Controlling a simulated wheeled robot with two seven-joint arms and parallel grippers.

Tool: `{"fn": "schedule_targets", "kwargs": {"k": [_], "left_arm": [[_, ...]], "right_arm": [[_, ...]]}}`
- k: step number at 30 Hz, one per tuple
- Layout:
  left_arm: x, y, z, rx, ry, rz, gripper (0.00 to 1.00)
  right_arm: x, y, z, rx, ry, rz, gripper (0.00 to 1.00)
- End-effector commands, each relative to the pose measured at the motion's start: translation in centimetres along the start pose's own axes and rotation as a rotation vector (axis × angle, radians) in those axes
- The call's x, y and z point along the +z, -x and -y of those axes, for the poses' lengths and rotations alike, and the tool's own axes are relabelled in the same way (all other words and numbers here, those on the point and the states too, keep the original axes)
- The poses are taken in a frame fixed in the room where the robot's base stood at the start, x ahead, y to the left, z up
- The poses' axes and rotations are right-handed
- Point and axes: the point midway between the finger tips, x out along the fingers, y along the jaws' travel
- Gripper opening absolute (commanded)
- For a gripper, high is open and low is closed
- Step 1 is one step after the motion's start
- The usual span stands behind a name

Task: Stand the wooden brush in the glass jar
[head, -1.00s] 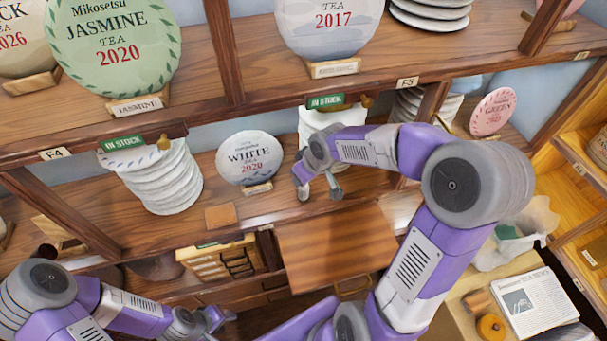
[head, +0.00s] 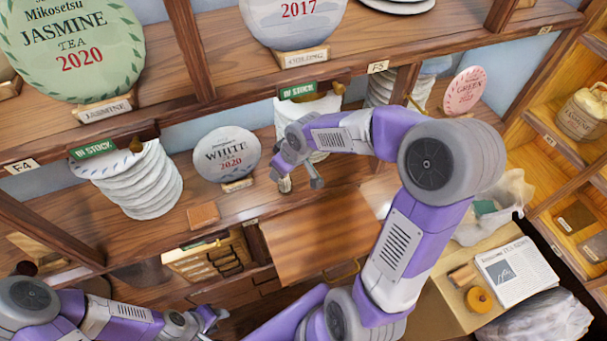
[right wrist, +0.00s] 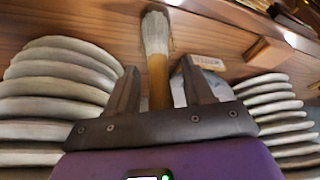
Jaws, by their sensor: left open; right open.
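The wooden brush (right wrist: 157,60) shows in the right wrist view, with grey-white bristles and a light wooden handle. My right gripper (right wrist: 159,68) is open, with one finger on each side of the handle; I cannot tell whether they touch it. In the head view my right gripper (head: 299,183) is over the shelf, right of the White tea cake. Pale bristles (head: 285,184) show at its fingers. My left gripper (head: 212,318) is open and low at the bottom left, away from the brush. I cannot make out the glass jar in either view.
Stacks of pale tea cakes (head: 137,182) stand on the shelf, and others flank my right gripper (right wrist: 58,85). The White tea cake (head: 227,155) stands between stacks. A newspaper (head: 515,273) lies at the lower right. A small brown block (head: 203,215) lies near the shelf edge.

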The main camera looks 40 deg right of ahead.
Motion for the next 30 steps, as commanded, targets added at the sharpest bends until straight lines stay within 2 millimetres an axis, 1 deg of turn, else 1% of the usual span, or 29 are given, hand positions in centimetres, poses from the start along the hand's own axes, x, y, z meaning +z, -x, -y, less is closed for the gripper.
{"fn": "schedule_targets", "kwargs": {"k": [1,5,7,9,15,21,24,30], "left_arm": [[0.0,0.3,-0.1,0.0,0.0,0.0,0.43],[0.0,0.8,-0.3,0.0,0.0,0.0,0.43],[0.0,1.0,-0.4,0.0,0.0,0.0,0.43],[0.0,0.7,-0.3,0.0,0.0,0.0,0.43],[0.0,0.5,-0.2,0.0,0.0,0.0,0.43],[0.0,0.4,-0.1,0.0,0.0,0.0,0.43],[0.0,0.3,-0.1,0.0,0.0,0.0,0.43],[0.0,0.3,-0.1,0.0,0.0,0.0,0.43]], "right_arm": [[-0.2,1.0,-0.1,0.004,-0.001,-0.005,0.52],[-0.2,3.8,-0.1,0.005,-0.002,-0.007,0.52],[-0.2,5.6,-0.1,0.005,-0.002,-0.008,0.52],[1.6,5.8,-0.1,0.003,-0.003,-0.001,0.52],[5.5,7.3,0.0,0.003,-0.004,-0.003,0.52],[8.8,8.7,0.0,0.002,-0.002,-0.004,0.52],[9.9,9.1,0.0,0.002,-0.001,-0.002,0.52],[11.0,9.6,0.0,0.001,0.0,-0.002,0.52]]}}
